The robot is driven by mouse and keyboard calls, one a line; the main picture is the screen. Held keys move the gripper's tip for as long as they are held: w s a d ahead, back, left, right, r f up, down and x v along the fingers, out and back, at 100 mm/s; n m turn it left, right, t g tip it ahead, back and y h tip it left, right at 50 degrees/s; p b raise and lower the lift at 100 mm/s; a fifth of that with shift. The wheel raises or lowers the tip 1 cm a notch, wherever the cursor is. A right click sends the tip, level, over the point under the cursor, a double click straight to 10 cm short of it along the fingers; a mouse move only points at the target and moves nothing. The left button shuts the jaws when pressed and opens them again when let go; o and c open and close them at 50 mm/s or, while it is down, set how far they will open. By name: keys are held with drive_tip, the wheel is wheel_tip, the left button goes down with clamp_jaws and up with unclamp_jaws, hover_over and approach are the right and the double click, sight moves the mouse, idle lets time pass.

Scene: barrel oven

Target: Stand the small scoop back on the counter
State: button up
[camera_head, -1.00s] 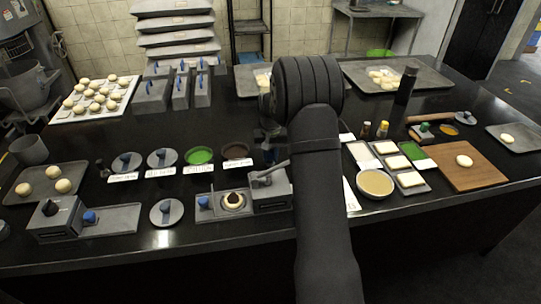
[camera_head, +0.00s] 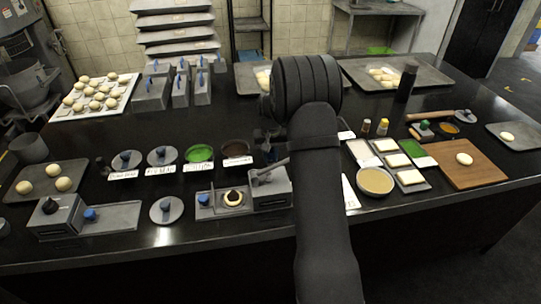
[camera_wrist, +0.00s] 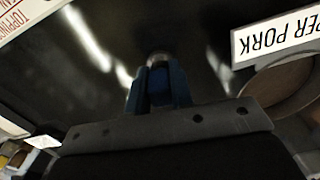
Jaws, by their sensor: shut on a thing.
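In the wrist view my gripper (camera_wrist: 158,88) points down at the black counter, with its blue fingers shut on the small scoop (camera_wrist: 158,60). Only a rounded grey end and a blue part of the scoop show between the fingers. The rest of it is hidden, and I cannot tell whether it touches the counter. In the head view my arm hides most of the gripper, which is just behind the grey press and right of the brown filling bowl.
The brown filling bowl (camera_head: 236,149) and its label (camera_wrist: 275,38) are close beside my gripper. The grey press (camera_head: 270,188) stands in front. Seasoning bottles (camera_head: 382,127) and a cream bowl (camera_head: 375,181) are to the right. The black counter (camera_wrist: 110,85) under the gripper is clear.

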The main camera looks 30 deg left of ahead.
drive_tip(key=o, duration=1)
wheel_tip(320, 180, up, 17)
drive_tip(key=shift+r, duration=0.2)
wheel_tip(320, 180, down, 18)
drive_tip(key=shift+r, duration=0.35)
idle(0.4)
